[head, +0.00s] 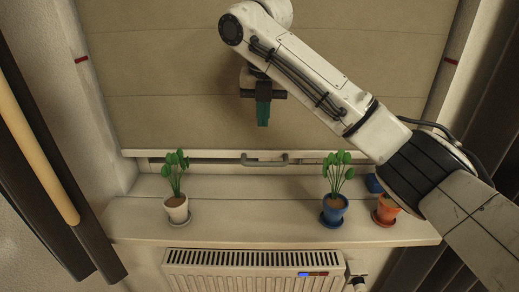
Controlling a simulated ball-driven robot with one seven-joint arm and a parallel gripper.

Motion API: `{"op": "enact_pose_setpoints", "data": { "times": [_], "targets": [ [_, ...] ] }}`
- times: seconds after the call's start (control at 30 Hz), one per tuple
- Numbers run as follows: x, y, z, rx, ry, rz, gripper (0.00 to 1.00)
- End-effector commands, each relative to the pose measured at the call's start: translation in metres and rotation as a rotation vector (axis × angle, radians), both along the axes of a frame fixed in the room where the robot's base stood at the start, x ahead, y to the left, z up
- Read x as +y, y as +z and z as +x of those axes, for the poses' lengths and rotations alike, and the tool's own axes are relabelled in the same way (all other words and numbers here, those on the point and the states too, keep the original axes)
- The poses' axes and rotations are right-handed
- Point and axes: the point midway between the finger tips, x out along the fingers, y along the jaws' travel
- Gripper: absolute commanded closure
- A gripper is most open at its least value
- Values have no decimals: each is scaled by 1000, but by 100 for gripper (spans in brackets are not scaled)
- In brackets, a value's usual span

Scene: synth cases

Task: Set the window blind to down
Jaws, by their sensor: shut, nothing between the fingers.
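The window blind (180,62) is a beige panel with horizontal seams that fills most of the window opening. Its pale bottom bar (200,154) hangs low, a little above the sill, with a narrow strip showing beneath it. A grey handle (265,162) sits at the middle of the bar. My gripper (263,122) has teal fingers that are shut and empty. It points down in front of the blind, above the handle in the picture and apart from it. My arm covers the upper right part of the blind.
On the sill (250,205) stand a white pot with a plant (177,208), a blue pot with a plant (334,210) and an orange pot (385,211), partly behind my arm. A radiator (250,272) is below. Red marks (81,60) are on both side frames. Dark curtains hang at both sides.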

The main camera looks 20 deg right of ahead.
Motion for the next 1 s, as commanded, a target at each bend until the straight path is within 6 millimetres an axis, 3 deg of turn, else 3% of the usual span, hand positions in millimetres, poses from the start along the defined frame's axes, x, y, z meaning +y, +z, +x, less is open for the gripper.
{"op": "enact_pose_setpoints", "data": {
  "times": [0.1,0.23,0.8,1.0],
  "targets": [
    [-6,9,1,3,24,-21,100],
    [-6,-1,3,6,29,-22,100],
    [-12,-99,20,6,25,-22,100],
    [-13,-120,24,3,26,-22,100]
  ]
}}
